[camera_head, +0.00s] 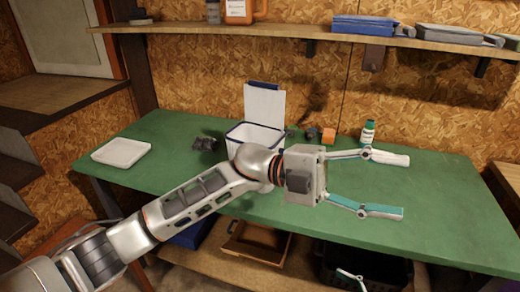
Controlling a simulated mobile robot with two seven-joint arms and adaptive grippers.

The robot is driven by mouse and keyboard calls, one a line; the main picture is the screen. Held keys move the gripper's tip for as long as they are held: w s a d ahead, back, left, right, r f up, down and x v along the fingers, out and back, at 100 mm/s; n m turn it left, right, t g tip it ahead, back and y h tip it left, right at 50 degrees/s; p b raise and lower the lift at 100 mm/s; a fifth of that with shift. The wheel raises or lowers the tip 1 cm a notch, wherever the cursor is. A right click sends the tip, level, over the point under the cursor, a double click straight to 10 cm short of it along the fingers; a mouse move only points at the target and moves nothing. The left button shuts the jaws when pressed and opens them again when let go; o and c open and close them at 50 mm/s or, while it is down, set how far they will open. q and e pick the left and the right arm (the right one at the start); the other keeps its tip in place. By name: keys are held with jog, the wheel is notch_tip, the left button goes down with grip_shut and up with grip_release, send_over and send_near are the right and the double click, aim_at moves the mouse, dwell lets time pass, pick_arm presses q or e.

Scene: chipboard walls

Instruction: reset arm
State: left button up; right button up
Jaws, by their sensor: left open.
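My left arm comes in from the lower left and reaches across the green table (440,215). My left gripper (404,185) is open and empty, with its two fingers spread wide and pointing right above the table. A small part of another finger-like piece shows at the bottom edge in front of the dark crate; I cannot tell its state. My left arm partly hides the white box behind it.
On the table are a white tray (121,152), a dark object (205,144), an open white box (262,134), an orange block (329,135) and a green-white bottle (367,133). A shelf (270,29) runs above. A wooden drawer (257,241) and dark crate (395,270) are below.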

pick_arm(q)
jog(key=w+a+f+n+t+h, duration=0.1)
jog(key=w+a+f+n+t, duration=0.5)
jog(key=n+t, duration=0.55)
jog(key=w+a+f+n+t+h, duration=0.1)
jog(key=w+a+f+n+t, duration=0.5)
jog(key=n+t, duration=0.55)
jog(key=a+f+n+t+y, duration=0.3)
jog(key=a+f+n+y, duration=0.7)
jog(key=f, duration=0.8)
jog(key=s+a+f+n+g+y, duration=0.1)
jog(key=s+a+f+g+y, duration=0.4)
jog(key=s+a+f, duration=1.3)
notch_tip(320, 180, down, 2)
jog(key=shift+s+f+n+g+y+p, duration=0.1)
jog(key=shift+s+n+g+y+p, duration=0.35)
jog(key=shift+y, duration=0.65)
pick_arm(e)
jog(key=s+d+f+m+h, duration=0.1)
jog(key=s+d+f+h, duration=0.1)
jog(key=f, duration=0.4)
jog(key=s+d+f+m+h, duration=0.2)
jog(key=s+f+h, duration=0.3)
jog(key=s+f, duration=0.1)
jog(key=shift+s+d+f, duration=0.3)
jog(key=shift+s+f, duration=0.05)
jog(key=shift+f, duration=0.2)
